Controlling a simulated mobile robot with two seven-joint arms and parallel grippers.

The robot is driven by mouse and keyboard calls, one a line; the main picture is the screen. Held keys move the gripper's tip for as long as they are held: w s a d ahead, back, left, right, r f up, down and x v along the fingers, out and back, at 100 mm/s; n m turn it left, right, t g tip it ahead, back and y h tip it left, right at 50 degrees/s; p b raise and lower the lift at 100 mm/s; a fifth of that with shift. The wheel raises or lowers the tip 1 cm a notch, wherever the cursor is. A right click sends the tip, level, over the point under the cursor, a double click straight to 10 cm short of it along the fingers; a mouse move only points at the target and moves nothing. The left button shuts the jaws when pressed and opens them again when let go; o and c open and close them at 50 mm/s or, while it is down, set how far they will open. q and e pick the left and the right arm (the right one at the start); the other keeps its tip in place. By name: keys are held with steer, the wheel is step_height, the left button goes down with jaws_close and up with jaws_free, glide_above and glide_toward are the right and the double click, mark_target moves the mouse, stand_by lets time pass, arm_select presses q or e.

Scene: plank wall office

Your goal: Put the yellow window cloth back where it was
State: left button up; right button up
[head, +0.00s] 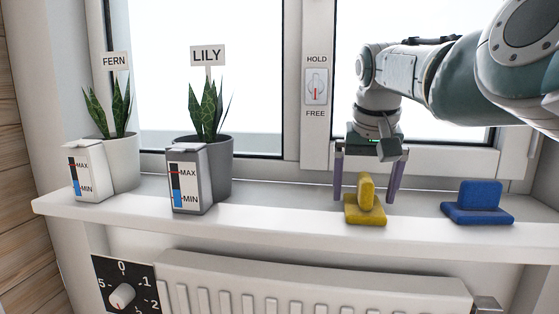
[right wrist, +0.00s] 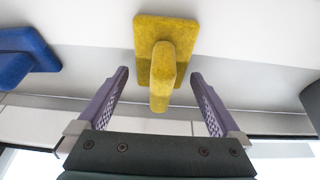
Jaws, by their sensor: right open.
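The yellow window cloth (head: 365,207) sits on the white window sill, a flat base with an upright grip on top. It also shows in the right wrist view (right wrist: 165,50), just beyond the fingertips and roughly centred between them. My right gripper (head: 368,198) is open and points down at the sill, its two purple fingers on either side of the cloth's upright grip. In the right wrist view the fingers (right wrist: 160,76) stand apart with clear gaps to the cloth. My left gripper is not in view.
A blue cloth (head: 478,203) of like shape sits to the right on the sill (head: 280,213). Two potted plants labelled FERN (head: 123,160) and LILY (head: 222,165) stand at the left with level gauges. A HOLD/FREE switch (head: 316,88) is on the window frame. A radiator (head: 310,285) is below.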

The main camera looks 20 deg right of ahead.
mark_target(366, 176)
steer(key=p+v, duration=0.2)
steer(key=v, duration=0.2)
steer(key=shift+w, duration=0.1)
steer(key=p+v, duration=0.1)
steer(key=v, duration=0.6)
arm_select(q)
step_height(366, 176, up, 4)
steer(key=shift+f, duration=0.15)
arm_select(e)
steer(key=shift+r, duration=0.3)
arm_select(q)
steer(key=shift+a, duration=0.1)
